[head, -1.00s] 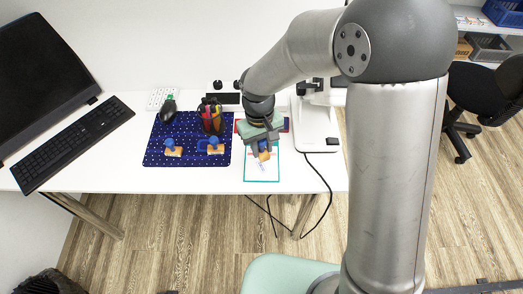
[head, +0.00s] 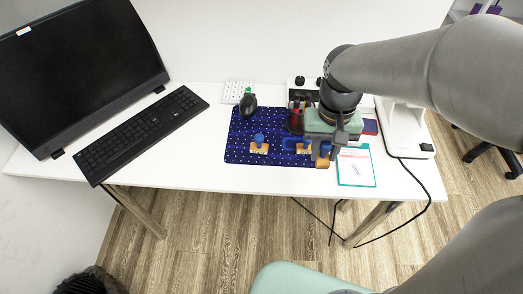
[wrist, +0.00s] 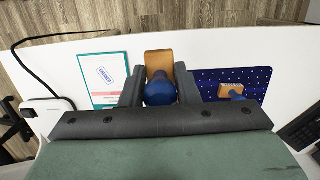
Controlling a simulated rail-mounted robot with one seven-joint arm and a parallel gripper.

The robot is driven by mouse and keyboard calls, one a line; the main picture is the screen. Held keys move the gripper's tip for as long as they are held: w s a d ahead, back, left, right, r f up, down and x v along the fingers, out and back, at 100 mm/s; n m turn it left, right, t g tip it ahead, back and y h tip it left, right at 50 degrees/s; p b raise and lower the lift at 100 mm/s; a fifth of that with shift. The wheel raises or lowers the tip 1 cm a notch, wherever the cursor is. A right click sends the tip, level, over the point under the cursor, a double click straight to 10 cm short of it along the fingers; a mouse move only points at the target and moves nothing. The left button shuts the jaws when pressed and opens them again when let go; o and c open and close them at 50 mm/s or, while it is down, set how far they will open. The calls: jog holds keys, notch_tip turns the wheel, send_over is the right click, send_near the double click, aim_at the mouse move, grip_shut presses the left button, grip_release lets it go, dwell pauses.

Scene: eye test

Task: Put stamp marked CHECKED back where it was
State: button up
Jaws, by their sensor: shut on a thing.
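My gripper (head: 328,148) is shut on a stamp with a blue knob and wooden base (head: 322,162), over the right edge of the dark blue mat (head: 240,135). In the wrist view the stamp's blue knob (wrist: 160,91) is between my fingers and its wooden block (wrist: 158,62) points away. I cannot read its label or tell whether it touches the mat. A second stamp (head: 259,146) stands on the mat's left part. A third stamp (head: 303,148) is just left of my gripper, partly covered.
A teal-edged sheet (head: 354,174) lies right of the mat; the wrist view shows a blue mark (wrist: 105,75) on it. A keyboard (head: 142,134) is left, a white device (head: 402,125) right.

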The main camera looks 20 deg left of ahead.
jog(key=shift+a+f, duration=0.1)
jog(key=shift+a, duration=0.25)
jog(key=w+a+f, duration=0.2)
jog(key=a, duration=0.1)
jog(key=w+a+f, duration=0.3)
jog(key=w+a+f+p, duration=0.1)
jog(key=w+a+f, duration=0.1)
jog(key=a+f, duration=0.1)
jog(key=shift+w+a+f, duration=0.25)
jog(key=shift+w+a, duration=0.05)
jog(key=shift+w+a+f, duration=0.15)
jog(key=shift+a+f, duration=0.15)
jog(key=shift+f, duration=0.05)
jog(key=shift+w+a+f, duration=0.1)
jog(key=shift+f, duration=1.75)
jog(key=o, duration=0.8)
